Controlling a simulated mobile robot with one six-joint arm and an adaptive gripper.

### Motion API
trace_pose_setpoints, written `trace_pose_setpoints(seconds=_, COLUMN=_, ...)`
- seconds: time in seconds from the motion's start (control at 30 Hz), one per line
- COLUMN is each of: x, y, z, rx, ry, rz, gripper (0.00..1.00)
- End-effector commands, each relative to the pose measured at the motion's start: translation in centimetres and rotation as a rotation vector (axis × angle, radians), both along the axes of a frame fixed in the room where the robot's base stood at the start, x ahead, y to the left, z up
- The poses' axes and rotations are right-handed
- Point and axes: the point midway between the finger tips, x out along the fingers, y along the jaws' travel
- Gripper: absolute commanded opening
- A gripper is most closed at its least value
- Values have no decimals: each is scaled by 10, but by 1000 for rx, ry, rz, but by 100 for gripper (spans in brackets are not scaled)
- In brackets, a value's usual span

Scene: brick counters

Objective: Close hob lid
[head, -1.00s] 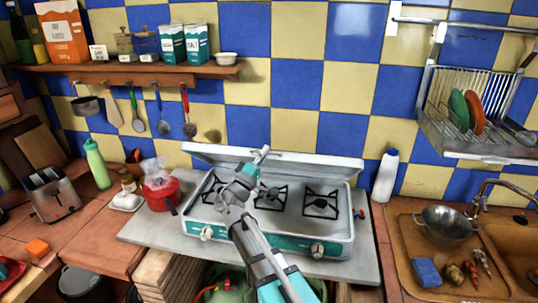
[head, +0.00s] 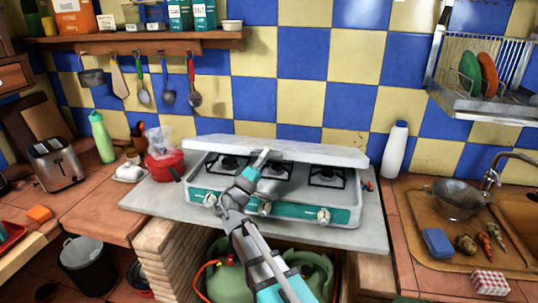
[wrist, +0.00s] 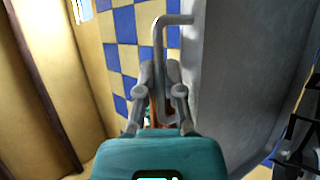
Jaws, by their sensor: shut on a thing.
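The white hob (head: 345,213) with a teal front panel and black burner grates stands on the grey counter slab. Its white lid (head: 320,151) is partly lowered, tilted forward over the back of the burners and clear of the front knobs. My gripper (head: 261,160) is at the lid's front edge, near its middle. In the wrist view my gripper (wrist: 160,80) is shut on the lid's bent grey handle (wrist: 158,38). The lid's grey face (wrist: 235,80) fills the right of that view. The exact grip contact is partly hidden by the fingers.
A red pot (head: 165,165) stands close left of the hob, and a white bottle (head: 395,150) stands to the right. A wooden shelf (head: 140,42) with hanging utensils is on the wall behind. The sink (head: 470,245) is at the right. Green gas cylinders sit below.

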Motion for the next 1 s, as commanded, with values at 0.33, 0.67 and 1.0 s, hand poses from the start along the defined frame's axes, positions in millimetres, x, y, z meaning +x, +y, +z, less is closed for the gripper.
trace_pose_setpoints(seconds=0.33, x=-13, y=5, z=-51, rx=-4, ry=1, rz=3, gripper=0)
trace_pose_setpoints(seconds=0.67, x=-21, y=8, z=-82, rx=-4, ry=1, rz=3, gripper=0)
trace_pose_setpoints(seconds=1.0, x=-23, y=8, z=-91, rx=-5, ry=0, rz=3, gripper=0)
